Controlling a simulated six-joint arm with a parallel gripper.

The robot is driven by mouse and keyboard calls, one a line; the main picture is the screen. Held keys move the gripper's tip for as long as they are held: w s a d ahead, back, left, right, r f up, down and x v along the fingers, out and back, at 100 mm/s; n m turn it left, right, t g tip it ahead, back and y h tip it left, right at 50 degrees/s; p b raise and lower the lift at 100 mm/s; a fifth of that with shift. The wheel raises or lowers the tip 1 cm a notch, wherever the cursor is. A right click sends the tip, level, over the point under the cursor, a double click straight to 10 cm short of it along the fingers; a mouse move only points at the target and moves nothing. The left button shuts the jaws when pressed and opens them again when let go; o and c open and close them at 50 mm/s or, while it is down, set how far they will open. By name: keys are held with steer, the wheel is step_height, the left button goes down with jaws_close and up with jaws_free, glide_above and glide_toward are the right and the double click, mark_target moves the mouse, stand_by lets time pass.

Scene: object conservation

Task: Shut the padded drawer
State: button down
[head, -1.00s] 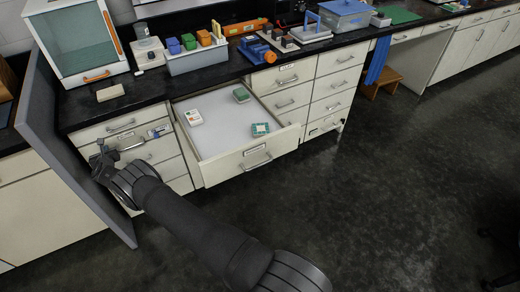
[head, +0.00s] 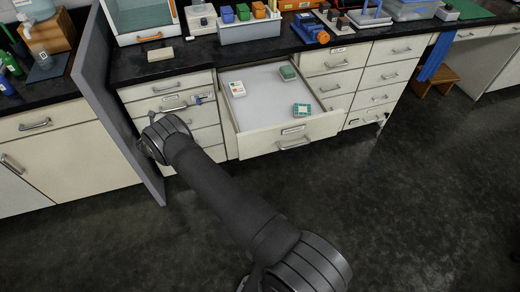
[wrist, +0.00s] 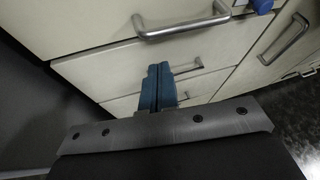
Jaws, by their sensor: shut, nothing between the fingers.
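The padded drawer (head: 290,137) stands pulled out from the middle of the bench in the head view, with a pale grey lining. A white box (head: 237,89), a green box (head: 288,73) and a green-and-white square item (head: 301,110) lie in it. My arm reaches to the left of this drawer, before the closed left drawer column. The wrist hides most of my gripper there. In the wrist view my gripper (wrist: 158,72) shows two blue fingers pressed together and empty, in front of cream drawer fronts and below a metal handle (wrist: 180,24).
A grey upright panel (head: 115,110) stands close left of my wrist. A blue item (head: 203,98) is on a left drawer front. Closed drawers (head: 375,85) are on the right. The dark bench top holds a glass cabinet and coloured bins. The floor (head: 400,210) at right is clear.

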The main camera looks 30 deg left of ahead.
mark_target(232, 93)
steer(key=s+d+r+n+t+h, duration=0.1)
steer(key=s+d+h, duration=0.25)
steer(key=d, duration=0.75)
steer(key=s+d+t+h, duration=0.15)
steer(key=d+h, duration=0.25)
steer(key=d, duration=0.6)
steer(key=s+d+r+n+h, duration=0.1)
steer(key=s+d+h, duration=0.25)
steer(key=d, duration=0.75)
steer(key=s+d+r+n+t+h, duration=0.1)
steer(key=s+d+r+h, duration=0.1)
steer(key=d+r, duration=0.3)
steer(key=s+d+r+h, duration=0.2)
steer(key=d+h, duration=0.1)
steer(key=d, duration=0.5)
steer(key=w+d, duration=0.1)
steer(key=w, duration=0.2)
steer(key=w+d, duration=0.1)
steer(key=w, duration=0.2)
steer(key=w+d, duration=0.1)
steer(key=w, duration=0.3)
steer(key=shift+w, duration=0.1)
steer(key=shift+w+a, duration=0.4)
steer(key=shift+a, duration=0.05)
steer(key=w+a, duration=2.3)
steer(key=shift+w+a, duration=0.25)
